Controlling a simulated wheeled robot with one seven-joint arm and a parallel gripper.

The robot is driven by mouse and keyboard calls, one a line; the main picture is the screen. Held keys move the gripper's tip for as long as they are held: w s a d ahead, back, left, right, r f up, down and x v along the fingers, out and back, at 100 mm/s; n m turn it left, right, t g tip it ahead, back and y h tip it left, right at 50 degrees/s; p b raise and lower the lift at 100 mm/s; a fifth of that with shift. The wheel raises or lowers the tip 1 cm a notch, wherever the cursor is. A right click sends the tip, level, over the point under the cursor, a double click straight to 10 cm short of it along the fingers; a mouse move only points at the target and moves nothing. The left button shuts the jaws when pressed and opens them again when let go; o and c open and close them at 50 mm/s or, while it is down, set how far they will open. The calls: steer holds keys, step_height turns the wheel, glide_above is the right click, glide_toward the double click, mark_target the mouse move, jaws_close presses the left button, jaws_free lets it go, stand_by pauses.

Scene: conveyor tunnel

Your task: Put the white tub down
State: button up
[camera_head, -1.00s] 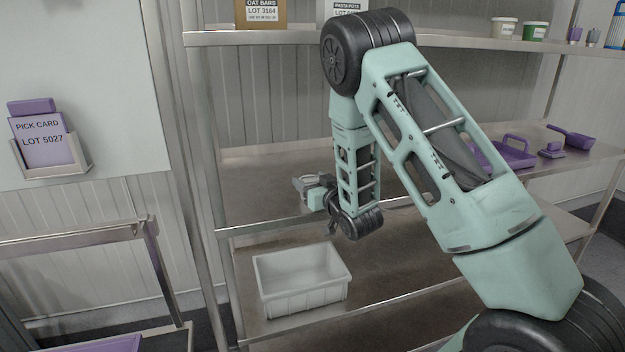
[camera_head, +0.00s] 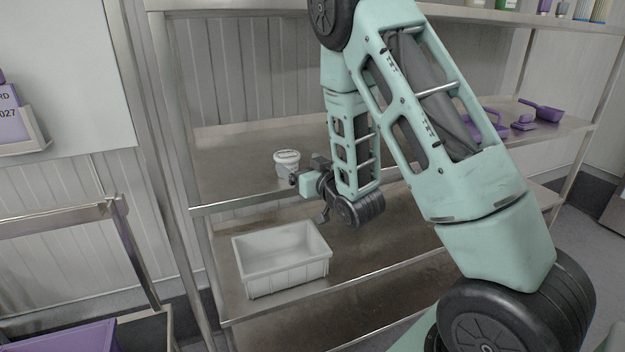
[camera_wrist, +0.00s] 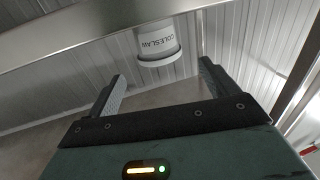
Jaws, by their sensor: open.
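The white tub (camera_head: 287,162) stands upright with its lid on the middle shelf (camera_head: 235,180), near the shelf's front left. My gripper (camera_head: 294,179) is just in front and to the right of it. In the wrist view the tub (camera_wrist: 158,42) appears upside down, with the word COLESLAW on its side. It lies beyond the fingertips of my gripper (camera_wrist: 160,80), with a visible gap to both fingers. The jaws are wide apart and empty.
A white crate (camera_head: 283,285) sits on the shelf below. Purple scoops and a tray (camera_head: 490,125) lie at the right of the middle shelf. A metal post (camera_head: 180,180) stands left of the tub. The shelf around the tub is clear.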

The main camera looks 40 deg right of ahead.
steer(key=s+p, duration=0.2)
steer(key=shift+s+a+r+p, duration=0.15)
steer(key=shift+r+p, duration=0.1)
steer(key=shift+p, duration=0.15)
steer(key=shift+s+p, duration=0.2)
steer(key=shift+p, duration=1)
steer(key=s+p, duration=0.1)
steer(key=p, duration=0.2)
steer(key=s+p, duration=0.1)
steer(key=p, duration=0.2)
steer(key=shift+s+f, duration=0.2)
steer(key=shift+s, duration=0.05)
